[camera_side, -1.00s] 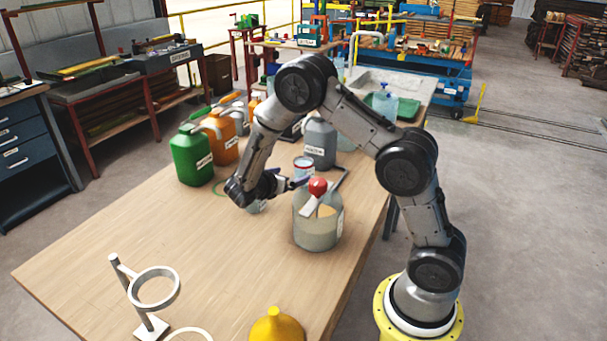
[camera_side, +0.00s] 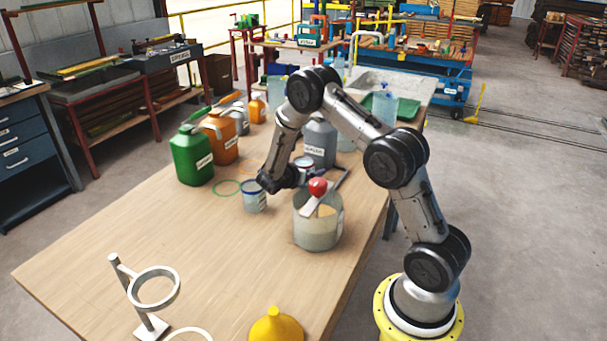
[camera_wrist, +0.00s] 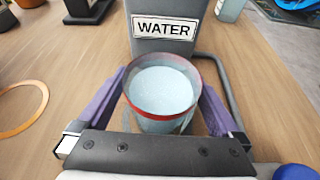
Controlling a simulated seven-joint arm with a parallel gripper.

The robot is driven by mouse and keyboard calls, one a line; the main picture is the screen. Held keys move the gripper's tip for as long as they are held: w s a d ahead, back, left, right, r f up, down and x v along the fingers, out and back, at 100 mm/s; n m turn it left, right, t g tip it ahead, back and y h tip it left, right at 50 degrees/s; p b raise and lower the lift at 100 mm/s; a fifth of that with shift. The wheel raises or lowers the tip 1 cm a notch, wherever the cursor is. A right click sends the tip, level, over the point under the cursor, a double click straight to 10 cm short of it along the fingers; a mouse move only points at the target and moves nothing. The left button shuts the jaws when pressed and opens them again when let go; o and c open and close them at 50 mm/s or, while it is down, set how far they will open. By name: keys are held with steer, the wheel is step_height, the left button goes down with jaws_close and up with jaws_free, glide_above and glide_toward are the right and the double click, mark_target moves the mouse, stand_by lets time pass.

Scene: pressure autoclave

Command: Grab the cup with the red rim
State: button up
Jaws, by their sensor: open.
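The cup with the red rim (camera_wrist: 163,88) stands upright on the table and holds a pale liquid. In the wrist view it sits between the two open purple fingers of my gripper (camera_wrist: 160,105), with one finger on each side. I cannot tell whether either finger touches it. In the side view the cup (camera_side: 305,162) is partly hidden behind my gripper (camera_side: 291,178). A similar cup with a blue rim (camera_side: 255,198) stands to the left and nearer the camera.
A grey canister labelled WATER (camera_wrist: 165,30) stands just behind the red-rimmed cup. A bent grey rod (camera_wrist: 216,77) lies to its right. A large jar with a red knob (camera_side: 318,228) stands close by. A green jug (camera_side: 191,158) is at left.

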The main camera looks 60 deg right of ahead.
steer(key=shift+c, duration=0.3)
steer(key=c, duration=1.4)
jaws_close()
steer(key=shift+r, duration=0.15)
